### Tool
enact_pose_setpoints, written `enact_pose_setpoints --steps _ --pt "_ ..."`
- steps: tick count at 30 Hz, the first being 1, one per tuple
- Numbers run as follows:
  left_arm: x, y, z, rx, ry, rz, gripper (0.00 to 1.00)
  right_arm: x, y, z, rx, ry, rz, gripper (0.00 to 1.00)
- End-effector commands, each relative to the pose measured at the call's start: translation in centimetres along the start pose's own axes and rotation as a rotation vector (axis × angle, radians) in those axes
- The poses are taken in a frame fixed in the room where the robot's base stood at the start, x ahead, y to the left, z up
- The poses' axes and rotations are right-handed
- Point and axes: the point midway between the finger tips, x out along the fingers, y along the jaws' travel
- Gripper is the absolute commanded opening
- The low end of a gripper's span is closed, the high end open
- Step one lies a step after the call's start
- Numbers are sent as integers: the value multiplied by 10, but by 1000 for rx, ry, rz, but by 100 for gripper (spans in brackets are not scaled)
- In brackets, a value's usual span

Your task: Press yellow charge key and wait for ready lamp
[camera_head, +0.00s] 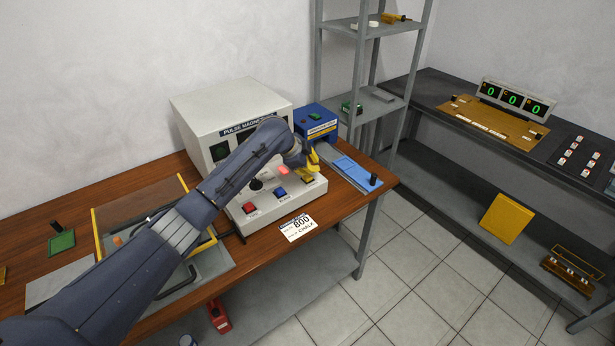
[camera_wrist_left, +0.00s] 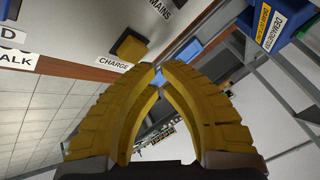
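The yellow charge key (camera_head: 307,179) sits at the right end of the white console's sloped panel (camera_head: 262,218). In the left wrist view the yellow key (camera_wrist_left: 131,45) stands on a dark base beside a "CHARGE" label (camera_wrist_left: 113,64). My left gripper (camera_head: 314,167) has yellow fingers and is over the panel by the key. In the left wrist view its fingertips (camera_wrist_left: 160,76) are together and empty, close to the key; I cannot tell whether they touch it. A red lamp (camera_head: 283,170) glows on the panel; its label is unreadable. My right gripper is not in view.
A blue button (camera_head: 280,192) and a red button (camera_head: 249,208) are on the same panel, with a black knob (camera_head: 256,184) behind. A blue box (camera_head: 316,122) and a blue plate (camera_head: 357,174) are to the right. A label card (camera_head: 298,228) lies in front.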

Motion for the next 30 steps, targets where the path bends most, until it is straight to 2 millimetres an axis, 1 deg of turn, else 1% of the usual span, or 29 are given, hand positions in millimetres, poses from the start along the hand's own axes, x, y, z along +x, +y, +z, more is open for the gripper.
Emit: enact_pose_setpoints --steps 14,30 --pt "-4 -2 -2 0 1 -1 0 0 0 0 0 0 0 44" --pt "-36 -20 -19 1 0 -2 0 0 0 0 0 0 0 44"
